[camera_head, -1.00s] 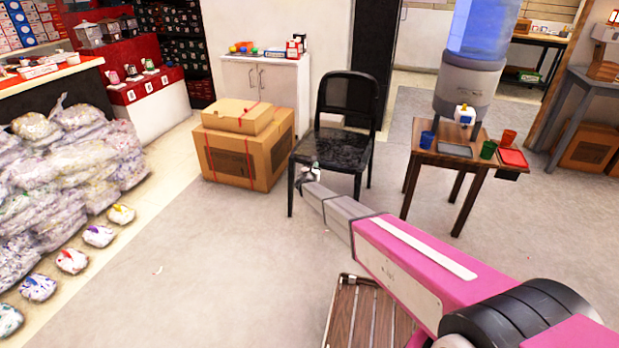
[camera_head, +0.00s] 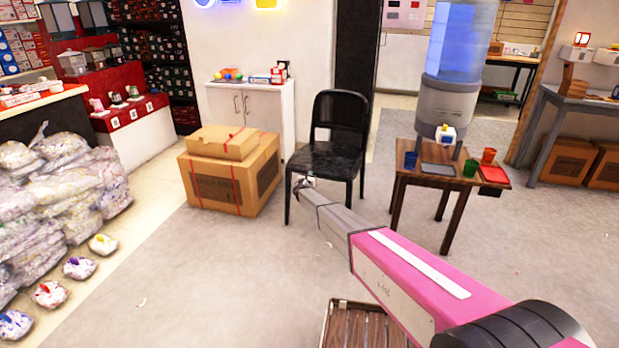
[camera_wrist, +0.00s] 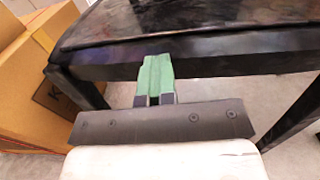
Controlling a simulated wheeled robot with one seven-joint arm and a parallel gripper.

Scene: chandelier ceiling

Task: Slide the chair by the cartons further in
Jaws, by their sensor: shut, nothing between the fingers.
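The black chair (camera_head: 334,150) stands upright just right of the cartons, its seat toward me and its backrest at the far side. The cartons (camera_head: 230,180) are a large brown box with a smaller one (camera_head: 216,142) on top. My gripper (camera_head: 303,183) is at the front edge of the chair's seat, near its left front corner. In the wrist view my gripper's green fingertips (camera_wrist: 155,75) are together and empty, against or very close to the seat's front edge (camera_wrist: 220,62). Whether they press on it I cannot tell. The carton (camera_wrist: 28,75) shows at the left.
A wooden side table (camera_head: 447,185) with a water dispenser (camera_head: 447,105) and cups stands right of the chair. A white cabinet (camera_head: 252,105) is behind the cartons. A slatted wooden piece (camera_head: 362,325) lies in front. Floor between is clear.

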